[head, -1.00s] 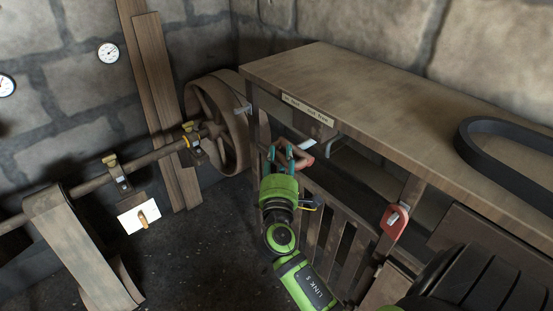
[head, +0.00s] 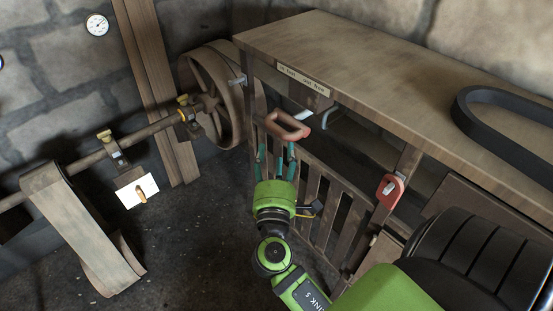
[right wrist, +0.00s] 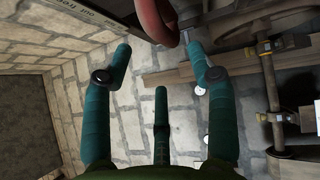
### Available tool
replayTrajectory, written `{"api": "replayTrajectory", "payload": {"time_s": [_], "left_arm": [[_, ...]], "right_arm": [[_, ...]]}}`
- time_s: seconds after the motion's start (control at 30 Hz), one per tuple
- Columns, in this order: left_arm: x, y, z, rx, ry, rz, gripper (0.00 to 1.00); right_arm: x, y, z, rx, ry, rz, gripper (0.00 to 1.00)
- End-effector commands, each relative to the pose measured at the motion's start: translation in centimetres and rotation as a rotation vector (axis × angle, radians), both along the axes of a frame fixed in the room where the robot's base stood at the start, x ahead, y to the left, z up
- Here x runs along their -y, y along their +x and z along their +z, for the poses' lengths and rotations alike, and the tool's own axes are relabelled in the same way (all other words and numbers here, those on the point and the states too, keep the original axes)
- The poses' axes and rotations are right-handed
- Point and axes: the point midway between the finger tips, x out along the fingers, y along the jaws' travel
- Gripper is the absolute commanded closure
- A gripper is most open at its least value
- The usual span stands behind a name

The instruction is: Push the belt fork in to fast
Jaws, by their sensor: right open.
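The belt fork's handle is a reddish-brown loop (head: 288,124) at the front of the bench, below the label plate (head: 303,80), which reads about "in fast, out free". My right gripper (head: 276,150) is open, with its teal fingers just short of the loop and pointing toward it. In the right wrist view the red loop (right wrist: 158,20) lies at the top, beyond and between the open fingertips (right wrist: 160,50). I see no finger closed on it; whether a fingertip touches it I cannot tell. The fork's far end is not clear. My left gripper is not in view.
The wooden bench (head: 370,55) carries a black belt loop (head: 462,112). Slatted rails (head: 335,205) stand below it, near my gripper. A red tag-like part (head: 390,190) hangs on a bench leg. A spoked pulley wheel (head: 208,95) and shaft (head: 85,163) are at left. Floor between is clear.

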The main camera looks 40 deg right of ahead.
Motion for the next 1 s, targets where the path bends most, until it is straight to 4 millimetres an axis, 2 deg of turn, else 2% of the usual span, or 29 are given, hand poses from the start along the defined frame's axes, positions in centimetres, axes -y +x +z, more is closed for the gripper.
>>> {"api": "replayTrajectory", "payload": {"time_s": [0.1,0.23,0.83,0.93,1.0], "left_arm": [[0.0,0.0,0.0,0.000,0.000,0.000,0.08],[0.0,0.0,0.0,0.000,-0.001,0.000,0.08],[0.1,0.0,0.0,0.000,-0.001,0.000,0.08],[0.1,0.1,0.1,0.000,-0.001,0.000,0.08],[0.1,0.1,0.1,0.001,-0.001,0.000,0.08]], "right_arm": [[-1.1,-1.4,-0.3,-0.002,-0.001,0.001,0.42],[-1.8,-2.2,-0.4,0.000,-0.001,-0.001,0.42],[-2.0,-2.3,-0.5,0.000,0.001,0.000,0.42],[-2.3,-1.9,-1.8,-0.023,0.020,0.019,0.42],[-2.9,-1.3,-4.2,-0.066,0.062,0.053,0.42]]}}
